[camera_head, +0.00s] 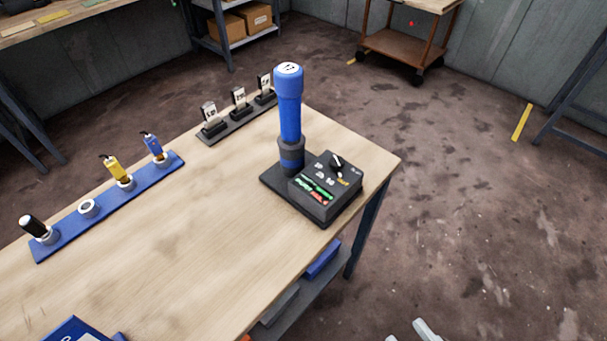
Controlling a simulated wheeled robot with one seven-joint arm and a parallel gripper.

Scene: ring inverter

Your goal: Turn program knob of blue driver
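The blue driver (289,110) stands upright in a dark collar on a black base (275,186) near the table's far right corner. A black control box (327,188) sits on the same base, at the driver's lower right. A dark program knob with a light mark (336,161) is on the box's top. Small light labels and green and red markings lie below it. Two pale grey pieces, probably part of my gripper (412,333), show at the bottom edge, away from the table. Most of it is cut off, and nothing of it touches the box.
The wooden table (170,245) has clear room left of the box. A blue rack (110,205) holds yellow, blue and black-and-white items. A dark strip (237,120) holds several upright pieces behind the driver. Open floor (470,200) lies right of the table.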

